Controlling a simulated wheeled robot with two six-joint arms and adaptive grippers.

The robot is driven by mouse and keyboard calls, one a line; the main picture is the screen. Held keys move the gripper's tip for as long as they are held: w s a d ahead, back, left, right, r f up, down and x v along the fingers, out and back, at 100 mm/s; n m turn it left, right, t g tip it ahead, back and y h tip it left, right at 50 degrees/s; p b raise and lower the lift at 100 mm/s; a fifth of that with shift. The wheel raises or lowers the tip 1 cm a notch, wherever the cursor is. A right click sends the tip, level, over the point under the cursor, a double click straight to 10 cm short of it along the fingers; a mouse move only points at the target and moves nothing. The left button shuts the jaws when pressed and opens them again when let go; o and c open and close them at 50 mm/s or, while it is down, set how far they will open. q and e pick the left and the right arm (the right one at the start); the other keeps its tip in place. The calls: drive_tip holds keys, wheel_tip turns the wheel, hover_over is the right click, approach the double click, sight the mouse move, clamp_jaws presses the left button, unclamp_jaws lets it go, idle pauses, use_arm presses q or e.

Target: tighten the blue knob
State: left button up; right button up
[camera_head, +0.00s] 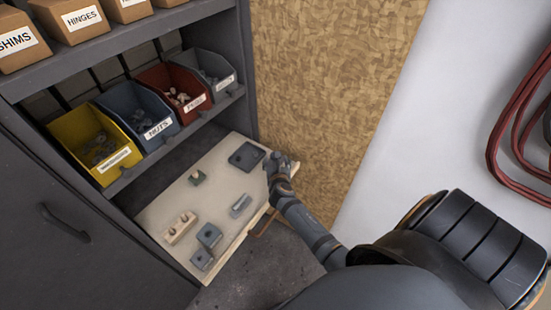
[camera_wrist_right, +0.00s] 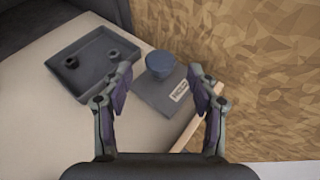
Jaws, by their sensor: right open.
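The blue knob (camera_wrist_right: 160,64) is a short round cap on a flat grey plate (camera_wrist_right: 160,95) with a small printed label. In the right wrist view it stands ahead of my right gripper (camera_wrist_right: 160,80), between the lines of its two fingers. The fingers are spread apart with nothing held, and I see no contact with the knob. In the head view my right gripper (camera_head: 279,166) is over the right edge of the pale board (camera_head: 160,210), and I cannot make out the knob there. My left gripper is not in view.
A dark tray (camera_head: 246,156) with two small round parts lies left of the knob; it also shows in the wrist view (camera_wrist_right: 95,65). Several small blocks sit on the board. Labelled bins (camera_head: 95,145) stand on the shelf behind. A plywood wall (camera_head: 320,90) rises close on the right.

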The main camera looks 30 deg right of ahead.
drive_tip(key=x, duration=0.3)
drive_tip(key=shift+a, duration=0.1)
drive_tip(key=shift+w+d+f, duration=0.15)
drive_tip(key=shift+w+d, duration=0.05)
drive_tip(key=shift+d, duration=0.05)
drive_tip(key=c, duration=1.2)
drive_tip(key=shift+o, duration=0.2)
drive_tip(key=shift+a+b, duration=0.1)
drive_tip(key=shift+b, duration=0.2)
